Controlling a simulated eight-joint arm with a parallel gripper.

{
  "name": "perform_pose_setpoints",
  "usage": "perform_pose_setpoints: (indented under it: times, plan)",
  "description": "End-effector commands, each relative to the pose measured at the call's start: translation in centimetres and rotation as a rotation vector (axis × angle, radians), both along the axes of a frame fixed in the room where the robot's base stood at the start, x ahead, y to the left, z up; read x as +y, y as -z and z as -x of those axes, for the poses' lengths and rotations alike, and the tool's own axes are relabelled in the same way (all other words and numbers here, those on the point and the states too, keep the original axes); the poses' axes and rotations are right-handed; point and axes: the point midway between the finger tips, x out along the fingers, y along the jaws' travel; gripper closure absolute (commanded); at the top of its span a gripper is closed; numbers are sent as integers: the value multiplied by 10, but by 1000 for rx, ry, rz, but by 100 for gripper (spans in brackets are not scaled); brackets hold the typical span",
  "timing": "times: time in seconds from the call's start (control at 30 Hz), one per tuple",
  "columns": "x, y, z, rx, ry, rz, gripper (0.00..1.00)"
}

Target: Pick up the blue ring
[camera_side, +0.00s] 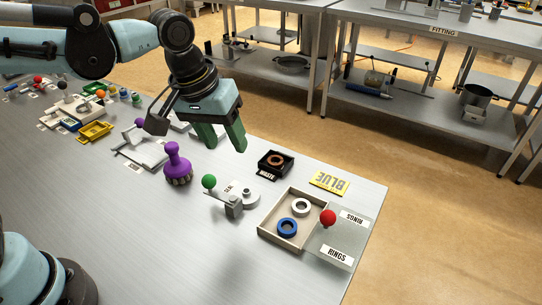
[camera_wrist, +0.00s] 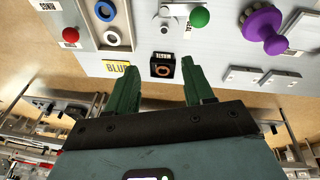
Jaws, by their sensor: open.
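The blue ring (camera_side: 287,228) lies flat in the front part of a shallow beige tray (camera_side: 263,232) labelled RINGS. A white ring (camera_side: 301,206) lies behind it in the same tray. In the wrist view the blue ring (camera_wrist: 105,11) is at the top left, with the white ring (camera_wrist: 113,38) below it. My gripper (camera_side: 222,145) is open and empty, raised above the table to the left of and behind the tray. Its green fingers (camera_wrist: 163,85) are spread apart in the wrist view, well away from the blue ring.
A red ball knob (camera_side: 328,217) stands at the tray's right side. A black WASTE box (camera_side: 268,166) holds a copper-coloured ring (camera_side: 276,160). A yellow BLUE card (camera_side: 330,181) lies behind the tray. A green-knobbed device (camera_side: 209,181) and purple-handled tool (camera_side: 173,160) stand left. The front table is clear.

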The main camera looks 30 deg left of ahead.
Motion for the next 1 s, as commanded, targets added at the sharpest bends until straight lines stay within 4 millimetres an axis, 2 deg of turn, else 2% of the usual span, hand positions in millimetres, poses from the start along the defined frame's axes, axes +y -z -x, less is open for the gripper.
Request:
perform_pose_setpoints:
  times: [0.03,0.2,0.3,0.43,0.67,1.0]
  plan:
    - [-17,2,-6,33,-9,1,48]
    - [-67,13,-15,147,-76,-14,48]
    - [-93,22,-16,199,-113,-32,48]
    - [-116,31,-15,243,-150,-53,48]
    - [-129,44,-14,268,-175,-69,48]
    - [-128,94,-14,268,-175,-68,48]
